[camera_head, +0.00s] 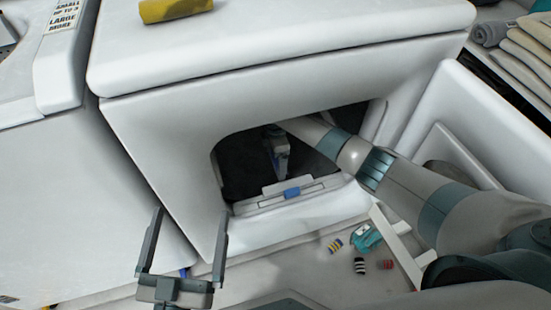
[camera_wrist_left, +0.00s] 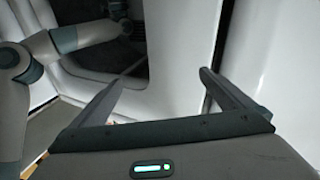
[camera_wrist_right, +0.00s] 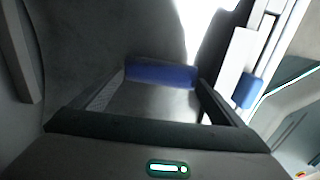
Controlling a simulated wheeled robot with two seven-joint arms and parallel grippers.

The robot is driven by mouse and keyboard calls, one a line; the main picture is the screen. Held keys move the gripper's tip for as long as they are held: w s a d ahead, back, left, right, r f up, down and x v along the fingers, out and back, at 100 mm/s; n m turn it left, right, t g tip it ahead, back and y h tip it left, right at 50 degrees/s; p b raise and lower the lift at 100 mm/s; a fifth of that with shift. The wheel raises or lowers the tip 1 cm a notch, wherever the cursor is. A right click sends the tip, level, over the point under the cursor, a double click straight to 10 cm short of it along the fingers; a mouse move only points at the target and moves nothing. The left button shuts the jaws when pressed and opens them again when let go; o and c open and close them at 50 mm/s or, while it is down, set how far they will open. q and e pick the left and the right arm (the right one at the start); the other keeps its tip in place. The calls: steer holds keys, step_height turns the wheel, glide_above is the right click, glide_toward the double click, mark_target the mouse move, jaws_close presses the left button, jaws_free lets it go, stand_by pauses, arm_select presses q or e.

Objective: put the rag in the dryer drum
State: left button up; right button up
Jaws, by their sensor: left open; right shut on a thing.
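The dryer (camera_head: 165,130) is white, with its round-edged front opening facing me and the dark drum (camera_head: 235,170) inside. My right arm reaches through the opening. My right gripper (camera_wrist_right: 162,82) is inside the drum and shut on a blue rolled cloth, the rag (camera_wrist_right: 160,73), held crosswise between its fingertips.
A yellow rolled object (camera_head: 175,11) lies on top of the dryer. The dryer door (camera_head: 470,135) stands open at right. Small coloured items (camera_head: 366,237) lie on the floor. Folded towels (camera_head: 525,50) fill a shelf.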

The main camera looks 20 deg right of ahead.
mark_target(275, 161)
arm_select(q)
steer(key=shift+r, duration=0.3)
arm_select(e)
steer(key=shift+f, duration=0.5)
steer(key=shift+f, duration=0.1)
steer(key=o, duration=0.7)
arm_select(q)
steer(key=shift+s+r+t, duration=0.15)
steer(key=shift+r+t, duration=0.05)
steer(key=shift+t, duration=0.1)
arm_select(e)
steer(key=shift+o, duration=0.2)
steer(key=shift+r, duration=0.6)
arm_select(q)
step_height(275, 161, down, 11)
steer(key=a+g+y+p, duration=0.2)
steer(key=g+p, duration=0.1)
steer(key=g, duration=0.3)
steer(key=shift+s+a+f+g, duration=0.15)
steer(key=shift+s+a+g, duration=0.15)
steer(key=shift+s+g, duration=0.1)
arm_select(e)
step_height(275, 161, up, 12)
arm_select(q)
steer(key=shift+a, duration=0.1)
arm_select(e)
steer(key=shift+a, duration=0.15)
